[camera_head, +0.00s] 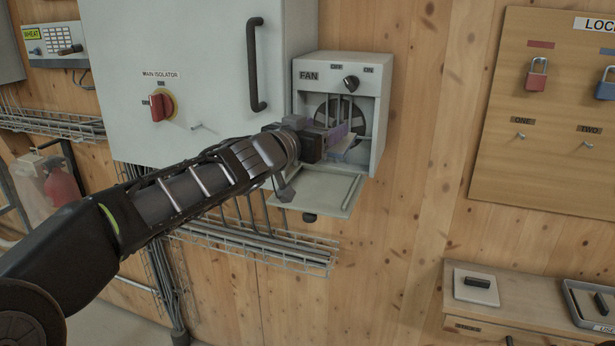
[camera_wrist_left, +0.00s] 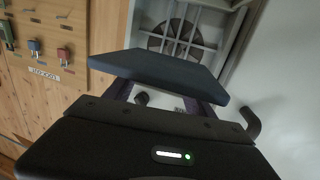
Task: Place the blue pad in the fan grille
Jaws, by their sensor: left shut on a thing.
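My left gripper (camera_head: 334,138) is shut on the blue pad (camera_wrist_left: 160,74). In the left wrist view the pad is a flat dark blue slab across the fingers, with the fan grille (camera_wrist_left: 182,32) beyond it. In the head view the gripper is in front of the lower part of the fan box (camera_head: 309,100), and the pad is mostly hidden by the gripper. The grille's bars and the round fan opening (camera_head: 325,110) show behind it. I cannot tell whether the pad touches the grille. My right gripper is not in view.
The fan box's flap (camera_head: 318,191) hangs open below the gripper. The main isolator cabinet (camera_head: 190,60) with a long black handle (camera_head: 257,65) stands just left. Wire cable trays (camera_head: 250,245) run below. A padlock board (camera_head: 548,150) is at right. Bare wood wall lies between.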

